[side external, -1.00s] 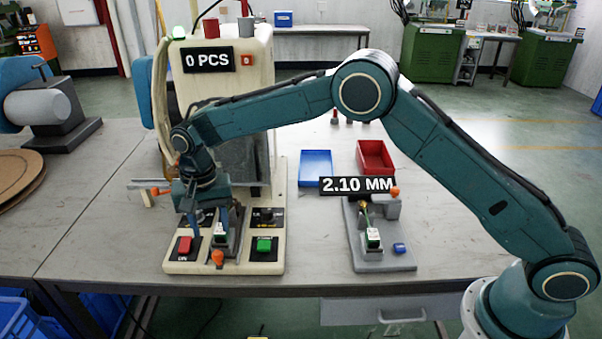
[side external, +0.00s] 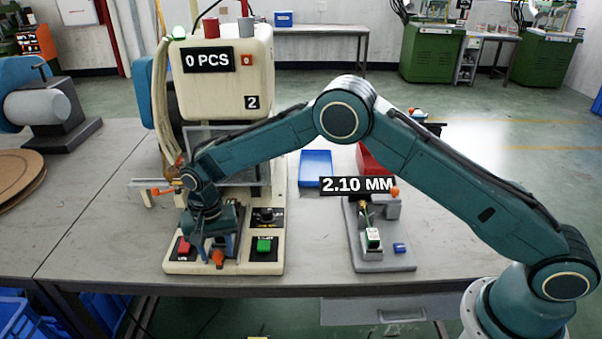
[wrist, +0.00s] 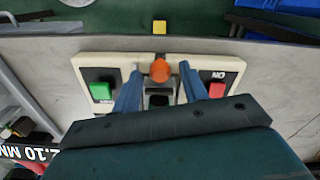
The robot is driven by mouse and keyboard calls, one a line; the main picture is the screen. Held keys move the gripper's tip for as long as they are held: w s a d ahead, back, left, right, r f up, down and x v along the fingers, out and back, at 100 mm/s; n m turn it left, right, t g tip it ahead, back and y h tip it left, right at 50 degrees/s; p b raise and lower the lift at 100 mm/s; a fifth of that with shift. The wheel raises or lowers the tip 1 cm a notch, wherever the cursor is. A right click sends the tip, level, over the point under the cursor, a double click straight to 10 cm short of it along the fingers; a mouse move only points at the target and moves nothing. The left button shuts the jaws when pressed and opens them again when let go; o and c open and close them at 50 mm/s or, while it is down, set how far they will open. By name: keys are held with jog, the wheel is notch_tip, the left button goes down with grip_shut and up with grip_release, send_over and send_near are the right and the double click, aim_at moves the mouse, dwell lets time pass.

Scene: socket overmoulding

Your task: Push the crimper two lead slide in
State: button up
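The crimper (side external: 264,75) is a cream machine at the left of the bench, with a "0 PCS" display and a "2" label. Its lead slide lies low at the front, mostly hidden by my gripper; an orange knob (side external: 218,258) marks its front end. In the wrist view the orange knob (wrist: 160,70) shows between the fingertips, with a dark slot behind it. My gripper (wrist: 160,72) points down there with its two blue fingers apart, one on each side of the knob. I see gaps beside the knob. Whether a finger touches the slide is hidden.
A red button (side external: 184,248) and a green button (side external: 264,246) flank the knob. A grey fixture (side external: 384,262) with a "2.10 MM" sign stands to the right. A blue tray (side external: 316,166) and a red tray (side external: 367,160) lie behind it. Bare bench lies between crimper and fixture.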

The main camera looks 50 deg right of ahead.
grip_shut()
jog(key=shift+w+d+r, duration=0.15)
jog(key=shift+w+d, duration=3.55)
jog(key=shift+w, duration=0.1)
jog(key=shift+d, duration=0.1)
grip_release()
jog(key=shift+w, duration=0.1)
jog(key=shift+o, duration=0.7)
notch_tip(320, 180, up, 14)
